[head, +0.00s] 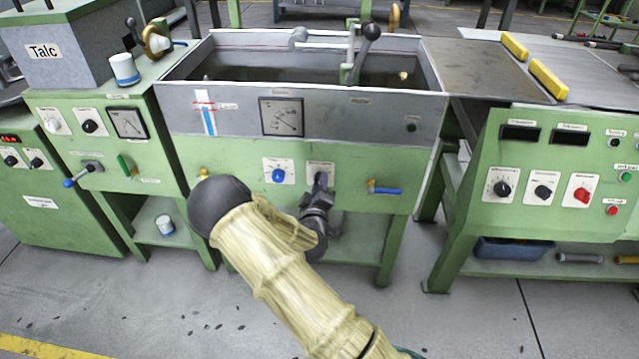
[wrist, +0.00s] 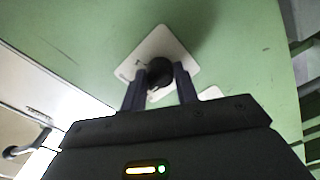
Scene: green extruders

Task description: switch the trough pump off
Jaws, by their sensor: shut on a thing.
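The trough (head: 200,72) is a grey open tank on a green cabinet in the middle of the head view. A black knob on a white plate (head: 322,166) sits on the cabinet's front, right of a blue knob (head: 278,175). My gripper (head: 319,190) is at the black knob, its fingers hiding most of it. In the wrist view, the black knob (wrist: 160,71) stands between the two fingertips of my gripper (wrist: 160,82), shut on its sides. The plate (wrist: 163,42) looks turned like a diamond there. The plate's lettering and the knob's pointer are not readable.
A blue-handled valve (head: 384,190) is on the same panel to the right, a yellow fitting (head: 204,173) to the left. A gauge (head: 282,117) is above. Green control cabinets stand on both sides. Bare floor lies in front.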

